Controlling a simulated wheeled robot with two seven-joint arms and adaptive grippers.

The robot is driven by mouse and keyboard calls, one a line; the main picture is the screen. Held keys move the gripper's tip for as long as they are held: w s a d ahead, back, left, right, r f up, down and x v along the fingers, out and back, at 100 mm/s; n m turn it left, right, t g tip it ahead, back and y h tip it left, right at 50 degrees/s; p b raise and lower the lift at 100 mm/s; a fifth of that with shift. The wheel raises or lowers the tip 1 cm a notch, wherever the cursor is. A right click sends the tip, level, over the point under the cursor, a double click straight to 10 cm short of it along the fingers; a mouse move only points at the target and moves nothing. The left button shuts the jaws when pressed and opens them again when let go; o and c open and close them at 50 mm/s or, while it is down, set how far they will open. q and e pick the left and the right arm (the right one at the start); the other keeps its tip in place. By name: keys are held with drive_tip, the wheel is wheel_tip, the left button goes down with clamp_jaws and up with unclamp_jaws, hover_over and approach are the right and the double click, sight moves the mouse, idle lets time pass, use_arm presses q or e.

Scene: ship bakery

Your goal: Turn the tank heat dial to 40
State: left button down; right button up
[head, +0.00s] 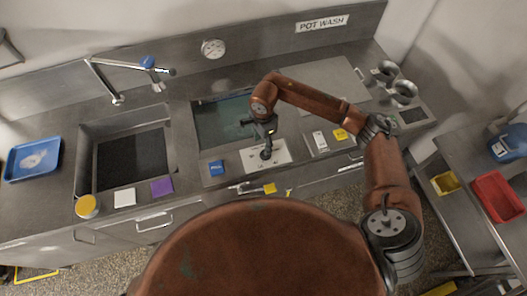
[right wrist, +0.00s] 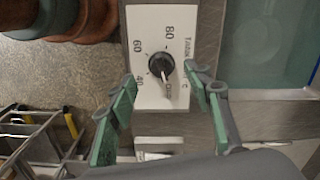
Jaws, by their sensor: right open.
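The tank heat dial is a black knob (right wrist: 161,65) on a white plate (head: 283,151) at the front of the counter. In the right wrist view the plate carries the marks 80, 60 and 40. The knob's light pointer points toward the bottom of the plate, to the right of the 40 mark, at small lettering I cannot read clearly. My right gripper (head: 266,146) is over the dial. In the right wrist view its green-padded fingers (right wrist: 159,78) are open, one on each side of the knob, with visible gaps. My left gripper is not in view.
A water tank (head: 222,124) lies behind the dial and a sink (head: 88,160) is further left. A red bin (head: 497,196) is at the far right.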

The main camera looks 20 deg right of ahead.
drive_tip(key=shift+w+d+f, duration=0.1)
drive_tip(key=shift+d+f, duration=0.15)
drive_tip(key=shift+d, duration=0.1)
drive_tip(key=shift+a+f+p, duration=0.1)
drive_tip(key=shift+f+p, duration=0.7)
drive_tip(key=shift+f, duration=2.8)
drive_tip(key=shift+c, duration=0.6)
drive_tip(key=c, duration=1)
